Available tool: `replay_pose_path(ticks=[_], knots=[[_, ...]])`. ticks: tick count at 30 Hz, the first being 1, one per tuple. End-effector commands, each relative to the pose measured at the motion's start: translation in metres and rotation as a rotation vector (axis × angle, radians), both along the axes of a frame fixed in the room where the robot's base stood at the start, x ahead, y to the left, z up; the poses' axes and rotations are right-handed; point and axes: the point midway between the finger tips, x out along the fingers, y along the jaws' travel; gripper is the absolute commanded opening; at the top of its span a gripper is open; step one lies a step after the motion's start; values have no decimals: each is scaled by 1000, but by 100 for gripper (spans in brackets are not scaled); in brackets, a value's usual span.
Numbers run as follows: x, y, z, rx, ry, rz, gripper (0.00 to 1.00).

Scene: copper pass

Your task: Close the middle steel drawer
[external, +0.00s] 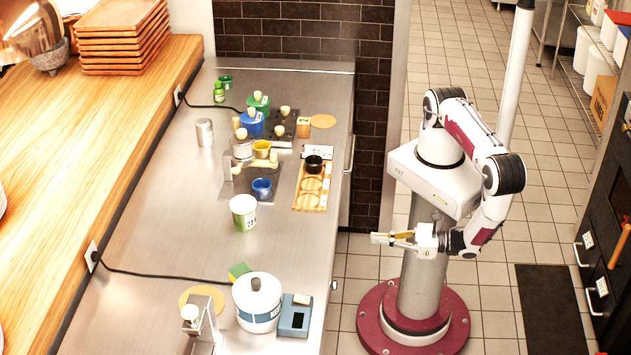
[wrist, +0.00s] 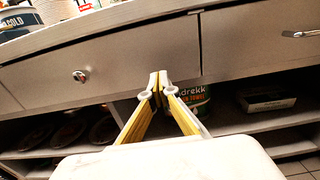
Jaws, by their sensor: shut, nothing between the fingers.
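Two steel drawer fronts show in the wrist view. The left drawer (wrist: 115,58) has a small round knob (wrist: 79,76), and the right drawer (wrist: 255,45) has a bar handle (wrist: 300,33). I cannot tell for certain which is the middle one, or whether either stands out from the cabinet. My gripper (wrist: 159,80) is shut and empty, its fingertips overlapping the lower right of the left drawer's front in this view. In the external view my gripper (external: 375,238) hangs beside the counter, with a visible gap to its front edge.
The steel counter (external: 170,240) carries cups, a white bucket (external: 257,305), a blue scale (external: 295,317) and a wooden rack (external: 312,195). Below the drawers, an open shelf holds dark pans (wrist: 65,133) and a green tin (wrist: 192,103).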

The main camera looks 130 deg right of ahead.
Motion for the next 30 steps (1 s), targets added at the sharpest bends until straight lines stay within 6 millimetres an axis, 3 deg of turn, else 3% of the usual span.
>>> replay_pose_path(ticks=[9, 30], knots=[[-15, 16, 0, 0, 0, 1, 0], [-18, 18, 0, -1, 1, 0, 0]])
